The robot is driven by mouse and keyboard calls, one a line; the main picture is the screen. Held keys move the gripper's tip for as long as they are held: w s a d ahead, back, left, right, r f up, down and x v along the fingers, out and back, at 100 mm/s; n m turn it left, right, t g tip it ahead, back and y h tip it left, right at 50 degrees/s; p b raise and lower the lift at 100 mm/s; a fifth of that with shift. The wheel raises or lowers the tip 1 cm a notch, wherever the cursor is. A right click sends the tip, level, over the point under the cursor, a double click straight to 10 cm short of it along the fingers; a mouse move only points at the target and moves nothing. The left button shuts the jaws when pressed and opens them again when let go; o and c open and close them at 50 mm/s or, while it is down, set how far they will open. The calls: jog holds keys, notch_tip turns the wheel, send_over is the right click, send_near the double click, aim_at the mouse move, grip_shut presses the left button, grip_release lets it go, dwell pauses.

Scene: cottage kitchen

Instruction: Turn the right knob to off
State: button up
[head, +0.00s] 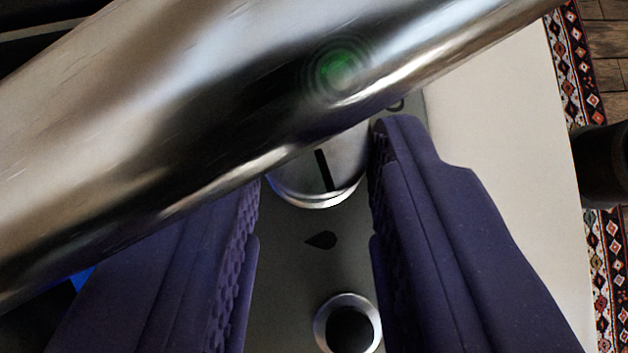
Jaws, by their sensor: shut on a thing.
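A silver round knob (345,172) with a black line mark sits on a grey panel (318,272). The line on it runs nearly upright in the picture, its top leaning slightly left. The knob's upper part is hidden behind a thick shiny metal bar. My gripper (316,185) has two purple ribbed fingers, one on each side of the knob, and is shut on it. No other knob shows clearly, so the frame alone does not confirm this is the right one. A dark drop-shaped mark is on the panel below the knob.
The thick metal bar (180,130), with a green glow on it, crosses the upper left close to the camera. A metal ring with a dark centre (350,330) is low on the panel. A pale surface (500,110), patterned rug (608,265) and dark round object (606,165) lie right.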

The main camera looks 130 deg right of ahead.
dwell(0.4)
jog(key=o, duration=1)
jog(key=shift+o, duration=0.2)
